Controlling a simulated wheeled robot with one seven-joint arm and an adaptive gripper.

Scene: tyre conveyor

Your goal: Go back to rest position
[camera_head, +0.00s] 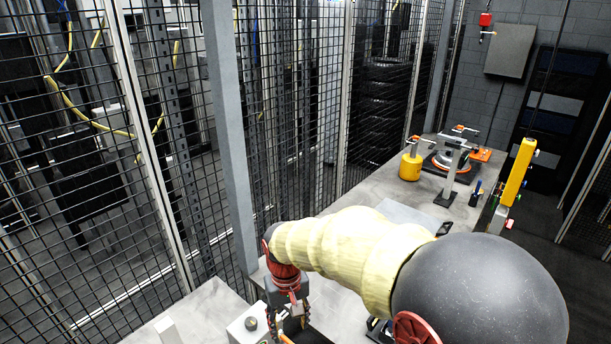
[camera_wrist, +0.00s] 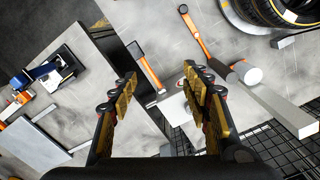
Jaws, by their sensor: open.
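My gripper (camera_head: 290,312) hangs at the end of my cream-sleeved arm, low in the head view and partly cut off by the bottom edge. In the wrist view my gripper (camera_wrist: 160,85) has its two fingers spread apart with nothing between them. Beyond the fingertips lie a hammer-like tool (camera_wrist: 146,68) with a dark head and an orange-handled tool (camera_wrist: 196,32), both on a grey surface. I cannot tell the exact height of the gripper above that surface.
Mesh fencing (camera_head: 285,150) stands along the left. A tyre (camera_wrist: 285,10) and a grey bar (camera_wrist: 285,110) are at right in the wrist view.

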